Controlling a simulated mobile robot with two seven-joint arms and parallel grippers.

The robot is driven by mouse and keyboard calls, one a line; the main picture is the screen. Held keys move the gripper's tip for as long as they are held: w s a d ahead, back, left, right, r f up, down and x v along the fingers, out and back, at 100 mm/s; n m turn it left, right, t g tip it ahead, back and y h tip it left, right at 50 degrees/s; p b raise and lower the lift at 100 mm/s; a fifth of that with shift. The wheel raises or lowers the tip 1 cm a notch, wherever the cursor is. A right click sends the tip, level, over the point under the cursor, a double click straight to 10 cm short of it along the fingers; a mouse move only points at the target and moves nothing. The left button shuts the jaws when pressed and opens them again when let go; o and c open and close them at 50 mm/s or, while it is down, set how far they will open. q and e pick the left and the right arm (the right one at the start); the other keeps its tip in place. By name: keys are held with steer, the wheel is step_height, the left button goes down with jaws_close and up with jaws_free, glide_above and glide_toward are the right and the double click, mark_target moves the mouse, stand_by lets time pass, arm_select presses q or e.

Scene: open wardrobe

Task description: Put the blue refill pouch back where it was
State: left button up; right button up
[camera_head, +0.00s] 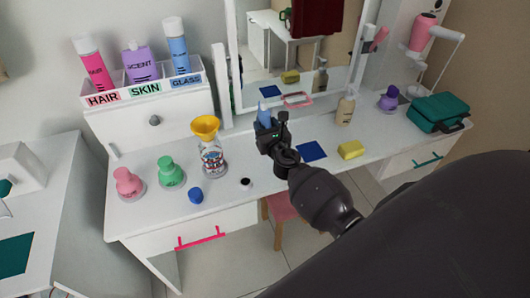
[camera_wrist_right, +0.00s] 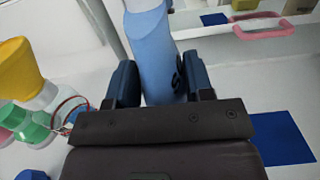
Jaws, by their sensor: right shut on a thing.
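The blue refill pouch (camera_head: 263,112) is upright in my right gripper (camera_head: 269,127), above the back middle of the white vanity table. In the right wrist view the pouch (camera_wrist_right: 154,50) stands between the two dark fingers of the gripper (camera_wrist_right: 160,84), which are shut on it. Its lower end is hidden by the gripper. A flat dark blue square (camera_head: 310,151) lies bare on the table to the right of the gripper. It also shows in the right wrist view (camera_wrist_right: 285,138). My left gripper is not in view.
A funnel-topped bottle (camera_head: 211,160), green flask (camera_head: 170,172) and pink flask (camera_head: 128,183) stand left. A yellow sponge (camera_head: 351,150) and beige bottle (camera_head: 345,110) are right. A labelled bin (camera_head: 143,92) holds bottles at back left. The mirror (camera_head: 300,62) stands behind.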

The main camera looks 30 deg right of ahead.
step_height(320, 180, down, 5)
steer(key=b, duration=0.2)
steer(key=shift+r+b, duration=0.2)
steer(key=shift+b, duration=0.2)
step_height(320, 180, down, 4)
steer(key=b, duration=0.2)
steer(key=shift+r+b, duration=0.1)
steer(key=shift+b, duration=0.3)
steer(key=shift+f, duration=0.35)
steer(key=shift+r, duration=0.2)
steer(key=shift+f+b, duration=0.3)
steer(key=shift+b, duration=0.15)
steer(key=o, duration=1.1)
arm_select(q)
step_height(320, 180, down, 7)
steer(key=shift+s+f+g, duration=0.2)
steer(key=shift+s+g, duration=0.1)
arm_select(e)
steer(key=shift+o, duration=0.2)
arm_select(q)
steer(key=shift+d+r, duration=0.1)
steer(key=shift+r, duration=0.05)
arm_select(e)
steer(key=shift+r, duration=0.15)
